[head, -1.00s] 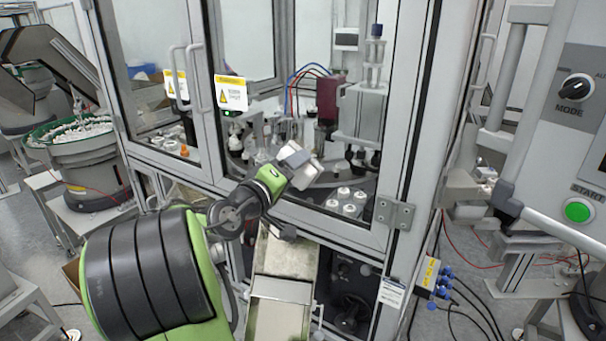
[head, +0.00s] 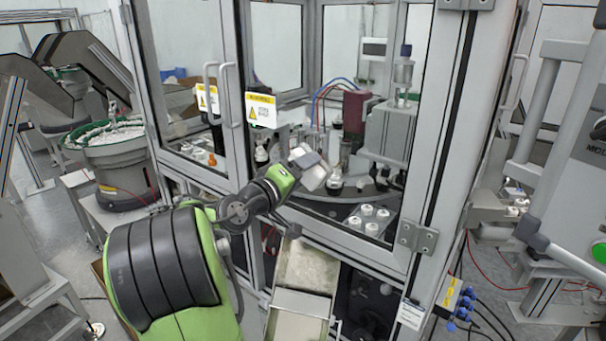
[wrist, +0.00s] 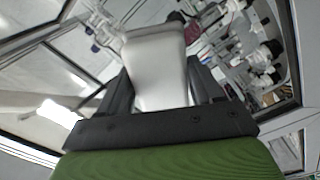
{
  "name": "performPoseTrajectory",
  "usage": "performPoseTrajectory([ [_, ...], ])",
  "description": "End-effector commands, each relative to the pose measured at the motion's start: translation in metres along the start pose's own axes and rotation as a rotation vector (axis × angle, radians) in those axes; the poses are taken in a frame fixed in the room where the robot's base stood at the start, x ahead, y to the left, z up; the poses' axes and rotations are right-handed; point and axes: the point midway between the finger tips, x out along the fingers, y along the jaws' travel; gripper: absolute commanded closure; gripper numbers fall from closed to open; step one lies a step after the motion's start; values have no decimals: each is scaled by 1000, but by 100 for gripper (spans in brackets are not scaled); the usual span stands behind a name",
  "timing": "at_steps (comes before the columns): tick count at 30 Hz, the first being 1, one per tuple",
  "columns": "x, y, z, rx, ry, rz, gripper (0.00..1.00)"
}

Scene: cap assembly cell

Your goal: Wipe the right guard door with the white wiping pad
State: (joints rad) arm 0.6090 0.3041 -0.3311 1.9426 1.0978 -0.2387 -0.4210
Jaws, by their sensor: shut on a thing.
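The right guard door (head: 420,130) is a large clear pane in a grey metal frame, shut, with a yellow warning label (head: 261,110) at its left edge and a hinge at lower right. My gripper (head: 303,163) is in front of the lower left of its pane. It is shut on the white wiping pad (head: 313,176). In the wrist view the pad (wrist: 157,65) sits between the two dark fingers of my gripper (wrist: 160,90) and points away from the palm. I cannot tell whether the pad touches the pane.
The left guard door (head: 178,75) has its own handle beside the right door's handle (head: 234,95). A metal chute (head: 305,268) juts out below the doors. A bowl feeder (head: 118,150) stands at left. A control panel (head: 590,190) stands at right.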

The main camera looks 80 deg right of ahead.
Motion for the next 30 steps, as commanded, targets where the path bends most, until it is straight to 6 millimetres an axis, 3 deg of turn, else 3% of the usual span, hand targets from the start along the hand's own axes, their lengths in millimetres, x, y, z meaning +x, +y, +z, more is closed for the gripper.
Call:
performPoseTrajectory([
  [24,1,31,57,2,-2,1,59],
  [30,0,35,62,0,0,1,59],
])
